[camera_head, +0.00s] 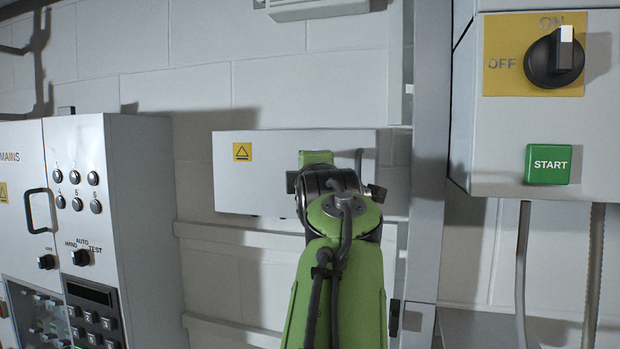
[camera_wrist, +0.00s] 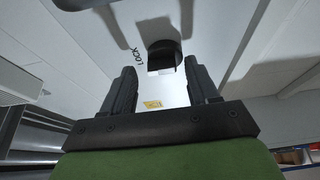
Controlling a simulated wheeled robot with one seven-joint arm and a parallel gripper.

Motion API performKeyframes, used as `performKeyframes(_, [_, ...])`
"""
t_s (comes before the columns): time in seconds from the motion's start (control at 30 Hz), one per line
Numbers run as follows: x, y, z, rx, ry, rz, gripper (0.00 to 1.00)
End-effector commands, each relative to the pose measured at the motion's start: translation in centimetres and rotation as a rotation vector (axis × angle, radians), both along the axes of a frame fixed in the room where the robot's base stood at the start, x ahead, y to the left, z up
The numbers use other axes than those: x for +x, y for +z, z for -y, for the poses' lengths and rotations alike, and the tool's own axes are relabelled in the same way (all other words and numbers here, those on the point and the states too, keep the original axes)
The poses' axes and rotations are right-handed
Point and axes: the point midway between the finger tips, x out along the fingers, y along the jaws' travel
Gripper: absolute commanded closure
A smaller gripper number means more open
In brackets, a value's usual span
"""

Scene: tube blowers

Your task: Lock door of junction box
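The junction box (camera_head: 270,187) is a pale box with a yellow warning label (camera_head: 242,152), on the wall in the middle of the head view. Its door looks closed. My arm covers its right part, and my gripper is hidden there. In the wrist view, a black knob (camera_wrist: 163,54) sits on a white panel (camera_wrist: 178,88) beside the word LOCK (camera_wrist: 138,57). My gripper (camera_wrist: 158,70) is open, with one dark finger on each side in line with the knob. Contact with the knob cannot be told.
A grey control cabinet (camera_head: 135,220) with switches and a handle stands at left. A switch box (camera_head: 500,150) with an ON/OFF rotary switch (camera_head: 553,57) and a green START button (camera_head: 549,164) is at right. A vertical grey post (camera_head: 430,170) runs just right of my arm.

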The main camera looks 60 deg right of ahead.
Motion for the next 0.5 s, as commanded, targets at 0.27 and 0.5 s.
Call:
performKeyframes(0.27, [0.0,-0.2,-0.1,0.005,0.000,-0.002,0.42])
performKeyframes(0.5, [-2.5,-0.6,-4.1,0.001,0.002,0.003,0.42])
